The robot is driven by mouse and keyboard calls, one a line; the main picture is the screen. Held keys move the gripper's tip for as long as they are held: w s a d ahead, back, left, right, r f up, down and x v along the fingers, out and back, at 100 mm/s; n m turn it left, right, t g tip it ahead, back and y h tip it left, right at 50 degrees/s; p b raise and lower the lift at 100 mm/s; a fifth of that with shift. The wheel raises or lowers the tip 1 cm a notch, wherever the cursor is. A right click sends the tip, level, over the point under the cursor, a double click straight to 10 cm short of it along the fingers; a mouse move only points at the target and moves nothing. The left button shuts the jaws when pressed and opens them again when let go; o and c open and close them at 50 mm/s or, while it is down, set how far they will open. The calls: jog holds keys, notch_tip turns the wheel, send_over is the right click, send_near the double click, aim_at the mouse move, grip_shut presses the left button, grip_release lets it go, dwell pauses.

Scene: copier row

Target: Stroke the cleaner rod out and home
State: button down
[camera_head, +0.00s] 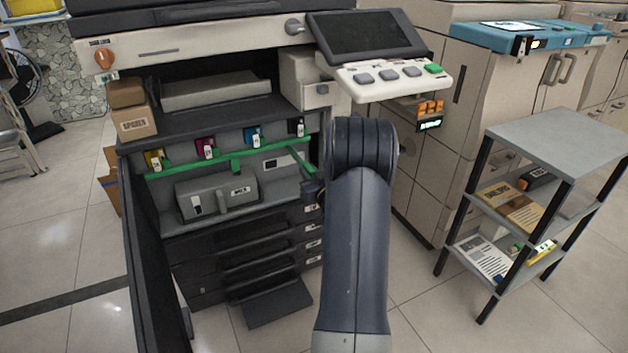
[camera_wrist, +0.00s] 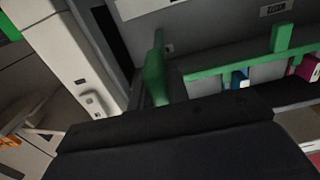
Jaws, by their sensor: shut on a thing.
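The copier's front is open. A green rod (camera_head: 306,160), which I take for the cleaner rod, slants toward my gripper at the right end of the opening. In the wrist view the green rod (camera_wrist: 156,72) runs down behind the dark body of my gripper. My gripper (camera_head: 313,190) is partly hidden behind my arm. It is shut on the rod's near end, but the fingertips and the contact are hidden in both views. A separate green crossbar (camera_head: 232,163) runs below the coloured toner bottles; it also shows in the wrist view (camera_wrist: 235,69).
The open front door (camera_head: 150,250) stands at the left of the opening. A grey handled unit (camera_head: 215,197) sits below the crossbar, above several dark drawers. The control panel (camera_head: 385,80) overhangs above my arm. A shelf cart (camera_head: 550,140) stands at the right.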

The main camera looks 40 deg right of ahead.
aim_at(294, 152)
jog(key=x, duration=1.1)
jog(key=shift+w+d+b, duration=0.15)
jog(key=shift+w+b, duration=0.1)
jog(key=shift+b, duration=0.1)
jog(key=c, duration=1.4)
grip_release()
jog(key=shift+o, duration=0.2)
jog(key=shift+s, duration=0.15)
jog(key=p+v, duration=0.2)
jog(key=v, duration=0.8)
jog(key=shift+p, duration=0.35)
jog(key=shift+s+a, duration=0.2)
jog(key=shift+s, duration=0.1)
jog(key=shift+w, duration=0.1)
